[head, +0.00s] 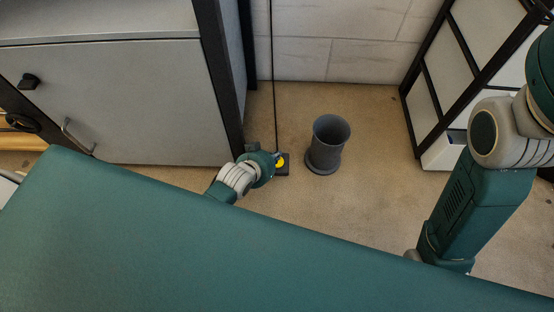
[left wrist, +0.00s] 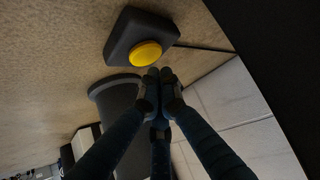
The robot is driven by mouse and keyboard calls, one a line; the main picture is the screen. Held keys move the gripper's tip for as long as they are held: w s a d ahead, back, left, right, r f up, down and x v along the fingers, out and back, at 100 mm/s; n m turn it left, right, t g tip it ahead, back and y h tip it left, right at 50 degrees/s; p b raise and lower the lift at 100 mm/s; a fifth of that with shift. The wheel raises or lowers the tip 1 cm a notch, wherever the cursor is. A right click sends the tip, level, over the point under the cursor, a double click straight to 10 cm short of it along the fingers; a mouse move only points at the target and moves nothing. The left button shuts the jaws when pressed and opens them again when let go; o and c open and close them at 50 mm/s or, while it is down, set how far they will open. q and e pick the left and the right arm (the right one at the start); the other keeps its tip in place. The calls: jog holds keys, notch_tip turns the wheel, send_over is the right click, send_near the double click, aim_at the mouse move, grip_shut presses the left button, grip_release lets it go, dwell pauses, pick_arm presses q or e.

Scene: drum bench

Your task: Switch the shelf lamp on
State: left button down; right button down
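A black switch box (head: 284,170) with a round yellow button (head: 280,162) sits on the floor by the end of the grey cabinet. In the left wrist view the box (left wrist: 125,35) and its yellow button (left wrist: 146,54) are large and unobstructed. My left gripper (left wrist: 158,75) is shut and empty, its fingertips together just beside the button; I cannot tell whether they touch it. In the head view my left wrist hides most of this gripper. A dark cord (head: 273,70) runs up from the box. No lamp shows. My right gripper is out of sight.
A dark grey bin (head: 325,152) stands on the floor just right of the box and also shows in the left wrist view (left wrist: 118,98). The grey cabinet (head: 130,100) is at left, a black-framed rack (head: 440,75) at right. Floor between bin and rack is clear.

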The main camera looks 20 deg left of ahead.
pick_arm(q)
jog(key=shift+f, duration=0.15)
jog(key=shift+f, duration=0.25)
